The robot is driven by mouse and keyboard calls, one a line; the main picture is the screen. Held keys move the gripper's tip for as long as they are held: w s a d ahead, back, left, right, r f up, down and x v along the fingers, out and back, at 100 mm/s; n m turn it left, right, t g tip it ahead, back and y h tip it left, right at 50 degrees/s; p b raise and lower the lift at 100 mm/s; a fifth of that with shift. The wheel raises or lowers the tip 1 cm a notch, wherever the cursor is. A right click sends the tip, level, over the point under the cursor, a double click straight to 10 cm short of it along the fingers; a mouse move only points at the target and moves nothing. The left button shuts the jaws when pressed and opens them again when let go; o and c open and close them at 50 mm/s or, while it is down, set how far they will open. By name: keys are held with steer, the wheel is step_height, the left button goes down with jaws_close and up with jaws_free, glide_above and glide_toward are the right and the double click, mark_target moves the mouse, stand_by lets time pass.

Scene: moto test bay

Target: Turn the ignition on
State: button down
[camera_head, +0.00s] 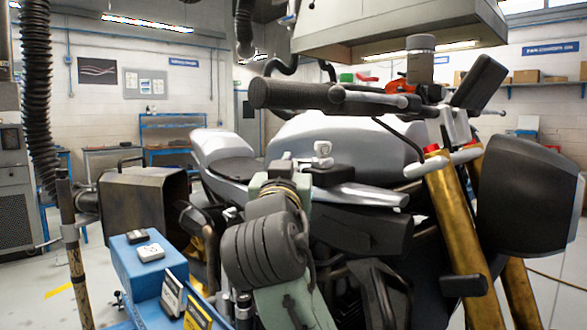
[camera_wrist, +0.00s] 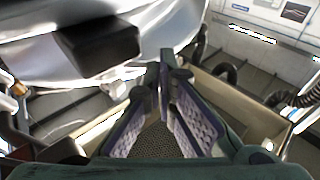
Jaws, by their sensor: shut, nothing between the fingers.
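The motorcycle (camera_head: 340,140) stands across the middle of the head view, with a silver tank and gold fork tubes. Its red switch housing (camera_head: 400,87) sits on the handlebar beside the right grip (camera_head: 421,58). I cannot make out the ignition or a key for certain. My gripper (camera_wrist: 167,62) shows in the wrist view with its fingers together and nothing between them. A black block (camera_wrist: 105,48) and silver bodywork (camera_wrist: 45,85) lie to its left, apart from the fingertips. In the head view my arm rises in front of the bike's side, partly hiding it.
The left handlebar grip (camera_head: 285,94) juts out above my arm. A blue cart (camera_head: 142,262) with small devices stands at the lower left, near a metal box (camera_head: 145,210). A large hood (camera_head: 395,28) hangs overhead. A dark headlight (camera_head: 530,195) is at the right.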

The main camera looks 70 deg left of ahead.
steer(key=shift+w+a, duration=0.1)
steer(key=shift+a, duration=0.75)
stand_by(0.6)
